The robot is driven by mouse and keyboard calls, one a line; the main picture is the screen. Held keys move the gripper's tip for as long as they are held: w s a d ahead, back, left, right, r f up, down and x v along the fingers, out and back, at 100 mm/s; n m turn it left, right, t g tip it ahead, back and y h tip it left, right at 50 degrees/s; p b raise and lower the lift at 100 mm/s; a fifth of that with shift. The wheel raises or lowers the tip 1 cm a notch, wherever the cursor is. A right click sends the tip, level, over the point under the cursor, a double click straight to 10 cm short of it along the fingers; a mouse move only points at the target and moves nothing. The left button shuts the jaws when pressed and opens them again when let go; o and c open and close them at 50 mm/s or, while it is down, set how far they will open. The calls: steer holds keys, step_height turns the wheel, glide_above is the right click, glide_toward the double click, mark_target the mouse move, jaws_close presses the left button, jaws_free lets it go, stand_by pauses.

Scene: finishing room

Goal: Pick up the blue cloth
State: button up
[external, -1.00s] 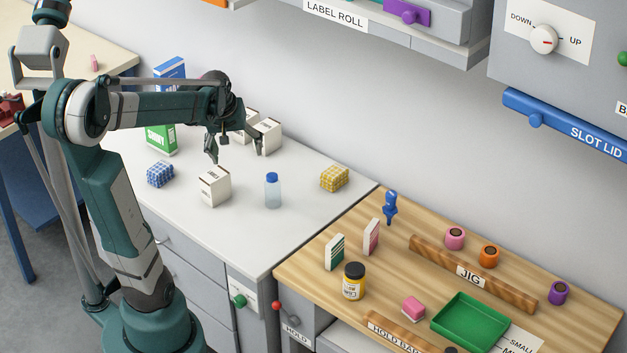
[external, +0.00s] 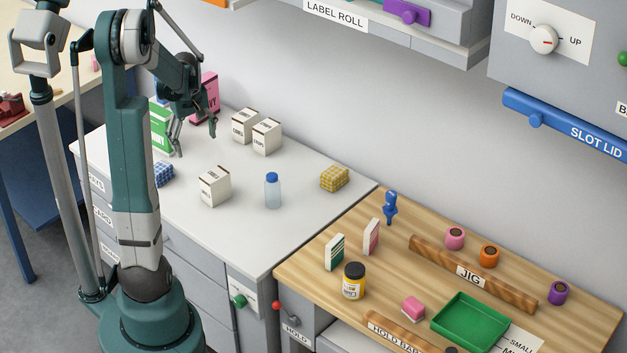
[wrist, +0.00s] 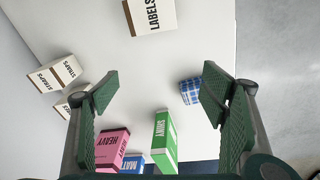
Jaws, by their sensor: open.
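The blue cloth (external: 164,174) is a small folded blue-and-white checked block on the grey-white counter, partly hidden by my arm in the external view. In the wrist view the blue cloth (wrist: 190,92) lies close beside the right finger. My gripper (external: 195,141) is open and empty, above the counter, to the right of and behind the cloth in the external view. In the wrist view my gripper (wrist: 157,84) shows both fingers wide apart, with bare counter between them.
A green box (external: 160,127) and a pink box (external: 206,98) stand near my gripper. Cream boxes (external: 215,187), a blue-capped bottle (external: 272,193) and a yellow checked cloth (external: 334,178) stand to the right. Counter around the cream box is clear.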

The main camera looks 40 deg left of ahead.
mark_target(159, 166)
steer(key=s+a+f+n, duration=0.1)
steer(key=a+f, duration=0.1)
steer(key=a, duration=0.2)
steer(key=s+a+f+n+p, duration=0.1)
steer(key=s+a+f, duration=0.1)
steer(key=a, duration=0.3)
steer(key=s+a+f+n+g+h+p, duration=0.1)
steer(key=s+a+f+n, duration=0.1)
steer(key=a+f, duration=0.2)
steer(key=shift+a+f, duration=0.1)
steer(key=shift+a, duration=0.45)
steer(key=shift+f, duration=0.1)
steer(key=shift+f, duration=1.2)
steer(key=shift+f, duration=0.1)
steer(key=shift+s+f+b, duration=0.15)
steer(key=shift+f+b, duration=0.05)
steer(key=shift+f, duration=1.05)
steer(key=shift+s+f+b, duration=0.1)
steer(key=shift+f+b, duration=0.05)
steer(key=shift+f, duration=1.1)
steer(key=c, duration=1)
